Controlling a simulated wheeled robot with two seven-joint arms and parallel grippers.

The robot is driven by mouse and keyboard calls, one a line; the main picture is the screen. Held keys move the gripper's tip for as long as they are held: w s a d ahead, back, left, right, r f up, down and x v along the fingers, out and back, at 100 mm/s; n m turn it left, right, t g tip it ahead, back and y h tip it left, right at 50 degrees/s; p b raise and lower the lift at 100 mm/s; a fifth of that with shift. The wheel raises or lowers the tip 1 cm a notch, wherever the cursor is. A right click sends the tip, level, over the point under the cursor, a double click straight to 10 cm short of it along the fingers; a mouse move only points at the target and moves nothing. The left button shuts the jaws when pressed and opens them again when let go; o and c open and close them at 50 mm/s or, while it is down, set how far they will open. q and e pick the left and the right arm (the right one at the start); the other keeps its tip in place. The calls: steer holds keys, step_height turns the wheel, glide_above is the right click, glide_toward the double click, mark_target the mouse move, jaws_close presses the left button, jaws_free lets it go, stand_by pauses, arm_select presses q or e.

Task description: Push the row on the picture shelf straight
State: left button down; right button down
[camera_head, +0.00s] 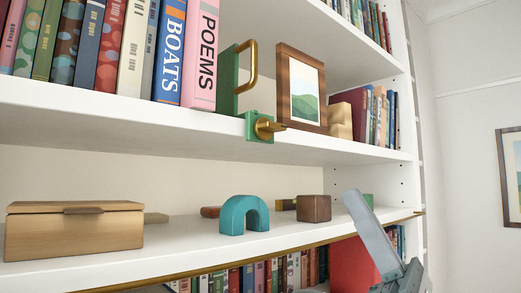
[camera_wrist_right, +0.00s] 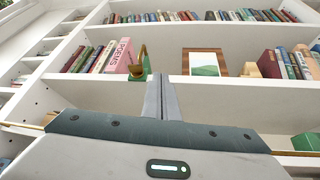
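On the shelf with the framed picture (camera_head: 300,88), a row of books stands at the left, ending in blue BOATS (camera_head: 170,55) and pink POEMS (camera_head: 201,55). POEMS also shows in the wrist view (camera_wrist_right: 122,55). The spines look uneven in depth; POEMS sits close to the front edge. A green bookend (camera_head: 228,80) with a brass handle stands against POEMS. A green and brass clamp piece (camera_head: 259,127) sits at the shelf edge below it. My right gripper (camera_head: 352,197) is raised below this shelf, right of the row. Its fingers are together, empty (camera_wrist_right: 161,80). My left gripper is out of view.
The lower shelf holds a wooden box (camera_head: 75,230), a teal arch (camera_head: 243,214) and a brown cube (camera_head: 314,208). A brass rail (camera_head: 300,247) runs along its front edge. More books (camera_head: 380,115) stand right of the picture. A tan block (camera_head: 340,120) is beside them.

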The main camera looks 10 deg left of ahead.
steer(key=s+a+r+n+g+h, duration=0.2)
steer(key=s+a+r+n+g, duration=0.25)
steer(key=n+g, duration=0.45)
steer(key=s+a+r+n+g+h, duration=0.25)
steer(key=s+a+n+g, duration=0.45)
steer(key=n, duration=0.5)
steer(key=n+t+h, duration=1)
steer(key=t, duration=0.7)
glide_toward(207, 58)
steer(key=d, duration=0.1)
steer(key=shift+s+d, duration=0.1)
steer(key=shift+s, duration=0.15)
steer(key=shift+p+x, duration=0.55)
steer(key=shift+x, duration=3)
steer(key=shift+p+x, duration=0.65)
steer(key=shift+x, duration=1.65)
steer(key=shift+s, duration=0.2)
